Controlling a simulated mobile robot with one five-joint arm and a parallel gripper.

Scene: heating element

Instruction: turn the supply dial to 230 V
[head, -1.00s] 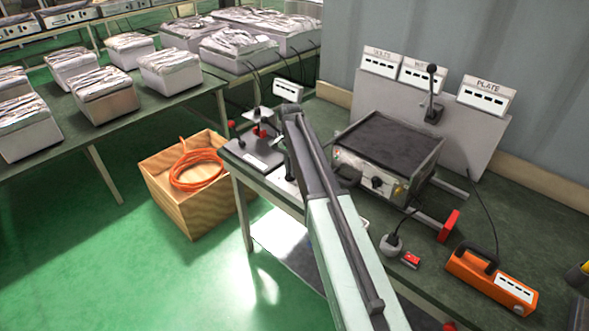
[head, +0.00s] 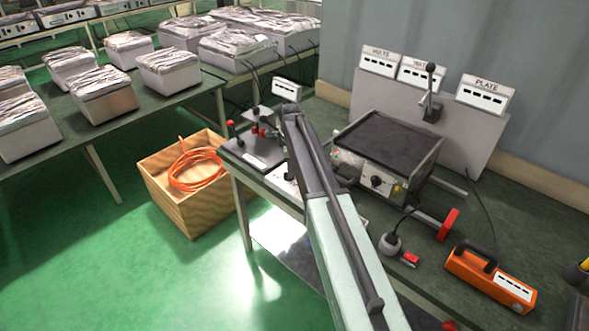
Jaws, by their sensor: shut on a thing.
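My arm (head: 342,255) rises from the bottom middle to an elbow near the bench's left end, and its far side drops out of sight behind it. My gripper and whatever it holds are hidden behind the arm. A pale panel (head: 290,188) on the bench shows only in part beside the arm. The supply dial cannot be made out for certain. A box-shaped plate unit (head: 392,144) with a dark flat top stands right of the arm. Its front carries a round black knob (head: 376,181), too small to read.
Meters stand behind the plate unit, one labelled PLATE (head: 484,94), beside an upright lever (head: 430,88). An orange case (head: 490,279), a red block (head: 447,224) and a grey round plug (head: 390,244) lie to the right. A wooden crate (head: 185,206) with orange hose sits on the floor.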

